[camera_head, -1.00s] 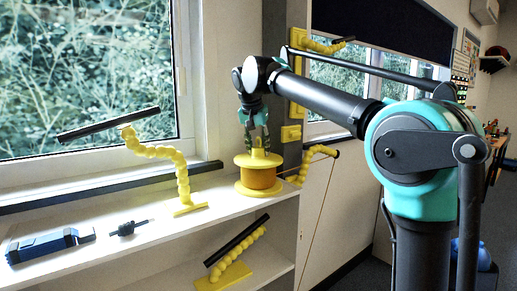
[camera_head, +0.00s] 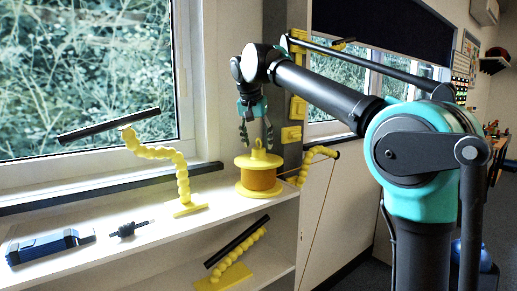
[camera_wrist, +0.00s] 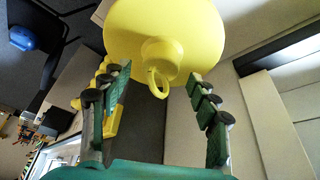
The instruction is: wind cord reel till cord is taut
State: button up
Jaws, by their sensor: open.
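The yellow cord reel (camera_head: 258,187) stands upright on the shelf top near its right end, its drum wound with orange-brown cord. A knob (camera_head: 259,148) with a loop tops it; the loop (camera_wrist: 158,84) also shows in the wrist view. My gripper (camera_head: 256,137) points down just above the reel, fingers spread and empty. In the wrist view my gripper (camera_wrist: 160,100) has one finger on each side of the loop, with gaps. The thin cord (camera_head: 316,215) hangs down at the right from beside a jointed yellow arm (camera_head: 308,167), looking straight. Its lower end is out of view.
Left on the shelf are a yellow jointed stand (camera_head: 183,180) with a black bar, a blue-black tool (camera_head: 45,246) and a small dark part (camera_head: 128,229). Another yellow stand (camera_head: 236,265) is on the lower shelf. A dark post with yellow fittings (camera_head: 292,134) rises behind the reel.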

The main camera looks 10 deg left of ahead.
jog(key=v, duration=0.8)
jog(key=shift+s+r, duration=0.15)
jog(key=shift+r, duration=0.25)
jog(key=shift+a, duration=0.1)
